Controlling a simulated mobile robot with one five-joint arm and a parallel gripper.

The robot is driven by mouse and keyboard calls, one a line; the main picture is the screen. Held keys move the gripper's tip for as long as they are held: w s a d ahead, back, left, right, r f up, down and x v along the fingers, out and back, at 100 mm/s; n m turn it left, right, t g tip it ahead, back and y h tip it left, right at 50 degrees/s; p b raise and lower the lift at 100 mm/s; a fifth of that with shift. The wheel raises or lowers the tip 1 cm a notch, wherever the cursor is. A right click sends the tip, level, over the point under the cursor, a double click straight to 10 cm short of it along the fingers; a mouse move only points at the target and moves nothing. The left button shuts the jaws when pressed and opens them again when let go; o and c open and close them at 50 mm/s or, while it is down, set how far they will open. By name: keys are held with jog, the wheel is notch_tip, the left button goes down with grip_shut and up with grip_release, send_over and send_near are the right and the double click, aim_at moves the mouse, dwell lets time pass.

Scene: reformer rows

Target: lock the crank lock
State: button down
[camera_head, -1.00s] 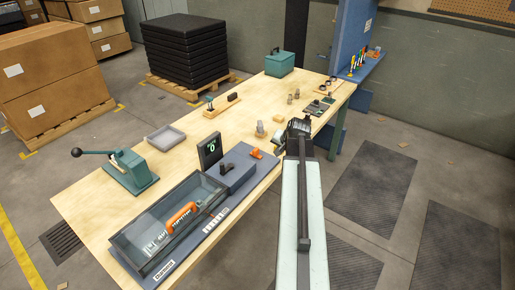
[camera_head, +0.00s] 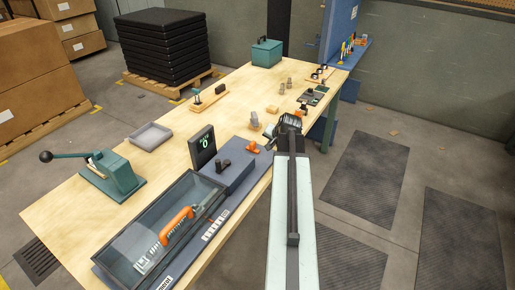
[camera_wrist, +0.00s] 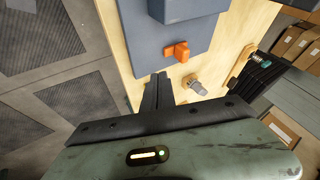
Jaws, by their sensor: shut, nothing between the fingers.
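A small orange knob-like part (camera_head: 251,147), which may be the crank lock, sits on the blue-grey base plate (camera_head: 262,162) of the machine. In the wrist view the orange part (camera_wrist: 178,52) is on the plate near its edge. My gripper (camera_head: 290,122) is over the right edge of the table, to the right of and beyond the orange part. In the wrist view my gripper's fingers (camera_wrist: 158,92) are together and empty, below the orange part and apart from it. Whether the part is locked cannot be told.
A clear-covered case (camera_head: 160,235) with an orange handle (camera_head: 177,222) fills the near table, beside a dark display (camera_head: 203,148). A green lever press (camera_head: 112,175), a grey tray (camera_head: 150,136) and small metal parts (camera_head: 254,121) stand around.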

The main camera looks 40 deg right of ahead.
jog(key=b, duration=0.9)
send_near(255, 148)
jog(key=d+f, duration=0.1)
jog(key=s+d+f, duration=0.1)
jog(key=f, duration=0.3)
jog(key=shift+s+d, duration=0.15)
jog(key=shift+d, duration=0.25)
jog(key=w, duration=0.1)
jog(key=w+p, duration=0.1)
jog(key=shift+w+a+r, duration=0.3)
jog(key=shift+r, duration=0.05)
jog(key=shift+w+a, duration=0.25)
jog(key=shift+w, duration=0.4)
jog(key=shift+d, duration=0.1)
